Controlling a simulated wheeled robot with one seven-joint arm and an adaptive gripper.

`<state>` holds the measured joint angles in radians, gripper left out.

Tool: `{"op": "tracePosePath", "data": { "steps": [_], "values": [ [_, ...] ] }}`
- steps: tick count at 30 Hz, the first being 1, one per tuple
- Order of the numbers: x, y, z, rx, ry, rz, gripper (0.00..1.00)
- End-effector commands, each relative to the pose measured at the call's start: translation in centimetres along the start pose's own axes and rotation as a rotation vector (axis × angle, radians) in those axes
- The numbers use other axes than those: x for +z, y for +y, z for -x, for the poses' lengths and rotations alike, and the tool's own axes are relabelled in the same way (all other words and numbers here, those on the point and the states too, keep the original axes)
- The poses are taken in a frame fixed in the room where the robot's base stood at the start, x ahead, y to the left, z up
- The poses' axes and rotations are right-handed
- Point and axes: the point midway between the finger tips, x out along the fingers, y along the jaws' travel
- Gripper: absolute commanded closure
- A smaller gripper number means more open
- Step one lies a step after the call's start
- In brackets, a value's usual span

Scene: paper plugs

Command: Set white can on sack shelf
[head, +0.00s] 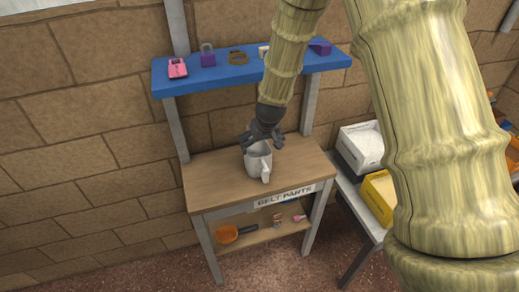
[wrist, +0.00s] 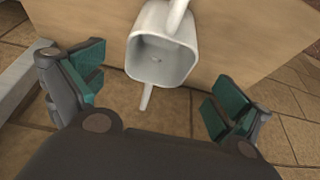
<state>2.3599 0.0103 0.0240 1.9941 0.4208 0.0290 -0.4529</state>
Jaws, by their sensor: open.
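The white can (head: 257,161), with a spout or handle on its side, stands upright on the wooden top of the bench labelled "BELT PARTS" (head: 283,194). The wrist view looks down into its open, empty mouth (wrist: 160,55), with thin parts sticking out at two opposite sides. My gripper (head: 262,135) is just above the can and hides part of its rim. In the wrist view its green-padded fingers (wrist: 155,88) are spread wide, with the can beyond and between them; contact is not seen. No shelf marked as a sack shelf can be made out.
A blue upper shelf (head: 215,75) holds padlocks and small items behind my arm. A lower shelf (head: 262,234) holds an orange scoop (head: 228,234) and small parts. At right, a side table bears a white bin (head: 360,147) and a yellow bin (head: 379,197). The bench's left side is clear.

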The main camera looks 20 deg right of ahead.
Motion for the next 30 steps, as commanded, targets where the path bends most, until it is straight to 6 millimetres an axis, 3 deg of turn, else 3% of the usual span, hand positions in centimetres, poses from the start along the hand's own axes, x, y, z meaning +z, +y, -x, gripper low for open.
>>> {"op": "tracePosePath", "data": {
  "steps": [12, 22, 26, 30],
  "values": [
    [0.0, 0.1, 4.1, 0.001, 0.002, 0.000, 0.00],
    [0.3, 0.1, 4.5, 0.002, -0.004, -0.001, 0.00],
    [2.7, 0.4, 2.6, 0.012, -0.029, -0.005, 0.00],
    [8.5, 1.0, -1.2, 0.035, -0.081, -0.009, 0.00]
  ]
}}
